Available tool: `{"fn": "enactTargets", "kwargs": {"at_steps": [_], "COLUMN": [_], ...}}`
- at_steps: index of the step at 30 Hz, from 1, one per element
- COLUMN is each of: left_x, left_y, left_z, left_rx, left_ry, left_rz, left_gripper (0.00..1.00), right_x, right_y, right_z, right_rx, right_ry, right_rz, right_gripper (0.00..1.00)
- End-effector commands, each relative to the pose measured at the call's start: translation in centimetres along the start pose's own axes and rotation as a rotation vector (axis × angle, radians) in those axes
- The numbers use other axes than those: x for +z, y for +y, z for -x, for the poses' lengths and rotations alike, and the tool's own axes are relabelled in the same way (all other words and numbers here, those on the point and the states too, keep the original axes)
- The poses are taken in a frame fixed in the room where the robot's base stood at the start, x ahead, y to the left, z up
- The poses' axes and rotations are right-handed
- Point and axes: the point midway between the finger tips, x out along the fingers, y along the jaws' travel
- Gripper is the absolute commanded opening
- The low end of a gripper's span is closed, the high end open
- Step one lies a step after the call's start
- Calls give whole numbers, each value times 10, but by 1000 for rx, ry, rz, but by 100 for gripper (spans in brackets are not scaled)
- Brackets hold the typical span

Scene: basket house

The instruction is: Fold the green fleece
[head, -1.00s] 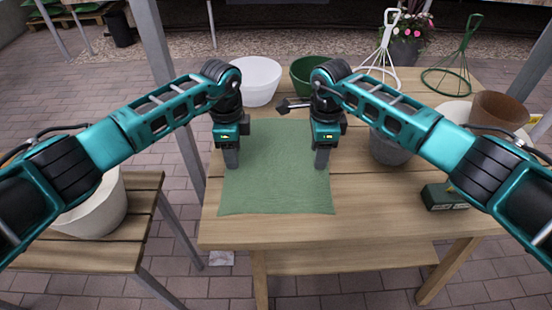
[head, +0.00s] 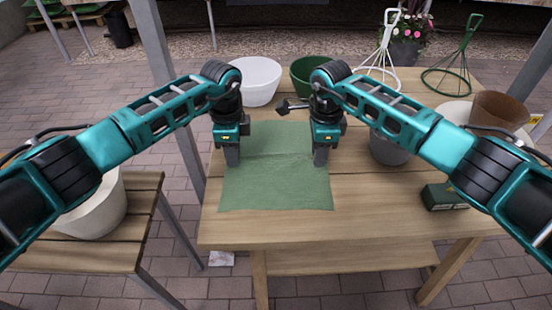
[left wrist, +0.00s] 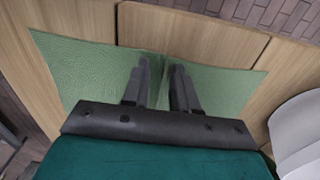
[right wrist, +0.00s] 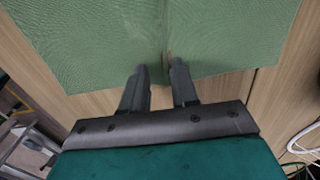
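The green fleece (head: 275,185) lies spread on the wooden table, with a raised crease running across its middle between my two grippers. My left gripper (head: 232,160) points down at its left edge, and my right gripper (head: 321,160) points down at its right edge. In the left wrist view, the fingers (left wrist: 160,68) pinch a small ridge of the fleece (left wrist: 85,75). In the right wrist view, the fingers (right wrist: 160,72) also have a ridge of the fleece (right wrist: 90,45) gathered between them. The exact contact at the fingertips is partly hidden.
A white bowl (head: 258,80), a green bowl (head: 308,75) and a dark hand tool (head: 290,106) lie behind the fleece. A grey pot (head: 388,150) and a dark green box (head: 443,197) are to the right. The table's front strip (head: 330,230) is bare.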

Motion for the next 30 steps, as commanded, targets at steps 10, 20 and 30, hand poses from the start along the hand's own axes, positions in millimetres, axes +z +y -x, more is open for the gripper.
{"fn": "enactTargets", "kwargs": {"at_steps": [10, 20, 30], "left_x": [0, 0, 0], "left_y": [0, 0, 0], "left_z": [0, 0, 0], "left_rx": [0, 0, 0], "left_ry": [-1, -1, -1], "left_rz": [0, 0, 0], "left_gripper": [11, 0, 0], "right_x": [-1, -1, -1], "right_y": [1, 1, 1], "right_z": [-2, -2, -3], "right_rx": [3, 3, 4], "right_ry": [2, 2, 3], "right_rz": [-1, -1, -1], "right_gripper": [11, 0, 0]}}
